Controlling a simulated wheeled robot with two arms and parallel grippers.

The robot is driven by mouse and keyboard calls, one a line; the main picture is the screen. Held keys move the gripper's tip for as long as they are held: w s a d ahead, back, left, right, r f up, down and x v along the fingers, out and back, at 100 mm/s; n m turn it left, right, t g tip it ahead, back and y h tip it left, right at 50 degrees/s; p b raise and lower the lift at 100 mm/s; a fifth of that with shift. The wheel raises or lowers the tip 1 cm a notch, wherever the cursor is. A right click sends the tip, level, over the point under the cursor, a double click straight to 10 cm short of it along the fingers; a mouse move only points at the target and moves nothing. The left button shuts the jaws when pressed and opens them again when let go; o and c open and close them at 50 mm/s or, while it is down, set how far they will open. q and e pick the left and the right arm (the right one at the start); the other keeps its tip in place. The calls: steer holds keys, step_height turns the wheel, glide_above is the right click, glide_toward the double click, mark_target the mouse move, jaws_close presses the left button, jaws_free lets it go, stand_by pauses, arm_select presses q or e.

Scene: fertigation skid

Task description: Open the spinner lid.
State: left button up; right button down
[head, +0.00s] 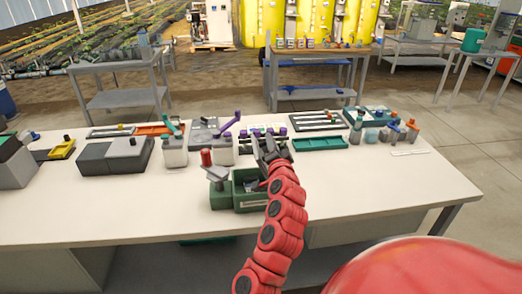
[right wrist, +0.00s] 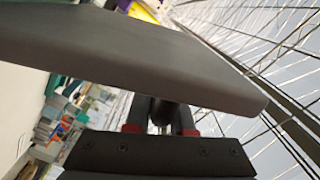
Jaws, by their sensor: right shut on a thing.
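My right gripper (head: 266,141) reaches over the middle of the bench, above and behind a green bin. In the right wrist view, its fingers (right wrist: 160,125) with red pads are shut on a dark post-like part. A broad flat dark grey slab (right wrist: 130,50), which looks like the spinner lid, lies close before the camera, tilted across the picture. In the head view the gripper and arm hide much of the held part and whatever lies below it. I cannot tell how far the lid stands open. My left gripper is not in view.
A grey box with a purple lever (head: 229,124) is behind. Teal tray (head: 320,143) and bottles stand right. The white bench front (head: 390,190) is clear.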

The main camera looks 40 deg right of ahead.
steer(key=s+d+f+m+b, duration=0.2)
steer(key=s+d+m, duration=0.1)
steer(key=d, duration=0.2)
steer(key=shift+f+b, duration=0.15)
steer(key=shift+b, duration=0.25)
steer(key=shift+f, duration=0.1)
stand_by(0.3)
steer(key=c, duration=1.1)
jaws_free()
steer(key=shift+a, duration=0.2)
steer(key=shift+r, duration=0.25)
